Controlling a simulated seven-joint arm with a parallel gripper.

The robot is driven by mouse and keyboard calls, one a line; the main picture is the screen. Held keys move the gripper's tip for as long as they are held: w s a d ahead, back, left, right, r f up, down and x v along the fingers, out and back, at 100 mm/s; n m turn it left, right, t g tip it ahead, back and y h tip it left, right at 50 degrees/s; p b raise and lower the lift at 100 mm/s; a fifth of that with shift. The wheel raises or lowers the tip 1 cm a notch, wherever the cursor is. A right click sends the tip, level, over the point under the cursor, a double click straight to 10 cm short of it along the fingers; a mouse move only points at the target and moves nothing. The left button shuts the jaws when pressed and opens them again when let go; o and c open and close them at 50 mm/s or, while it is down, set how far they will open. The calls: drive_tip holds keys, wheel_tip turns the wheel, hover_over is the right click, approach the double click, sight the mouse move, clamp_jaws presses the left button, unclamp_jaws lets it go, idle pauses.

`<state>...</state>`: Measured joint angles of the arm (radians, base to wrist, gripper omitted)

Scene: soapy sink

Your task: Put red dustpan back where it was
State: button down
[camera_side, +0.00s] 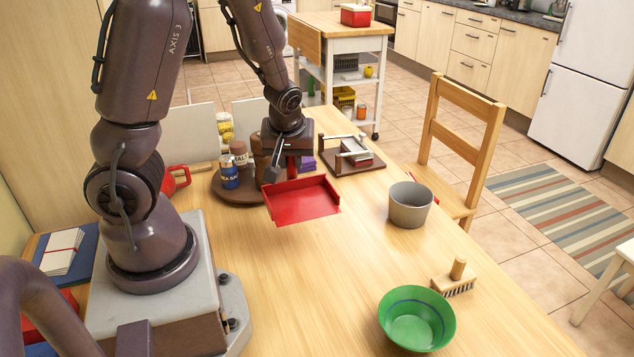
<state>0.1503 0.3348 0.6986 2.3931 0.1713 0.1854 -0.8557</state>
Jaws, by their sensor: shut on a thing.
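The red dustpan (302,202) is a flat open pan with low walls at its back and sides, in the middle of the wooden table. Its open edge faces the front of the picture. My gripper (281,172) comes down from above at the pan's back edge and is shut on the dustpan's handle area. The handle is mostly hidden by the fingers and the wrist. I cannot tell whether the pan touches the table or hangs just above it.
A round brown tray (222,193) with a blue jar (229,172) and shakers stands close left of my gripper. A napkin holder (352,157) is behind right. A grey pot (409,205), wooden brush (455,280) and green bowl (416,319) stand right. The front table middle is clear.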

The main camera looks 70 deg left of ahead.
drive_tip(key=shift+w+a+f, duration=0.9)
drive_tip(key=shift+w+f, duration=0.35)
drive_tip(key=shift+f, duration=0.55)
drive_tip(key=shift+w+a+f, duration=0.9)
drive_tip(key=shift+w+f, duration=0.35)
drive_tip(key=shift+f, duration=0.6)
drive_tip(key=shift+w+a+f, duration=0.9)
drive_tip(key=shift+w+f, duration=0.35)
drive_tip(key=shift+f, duration=0.55)
drive_tip(key=c, duration=1)
unclamp_jaws()
drive_tip(key=shift+f, duration=0.15)
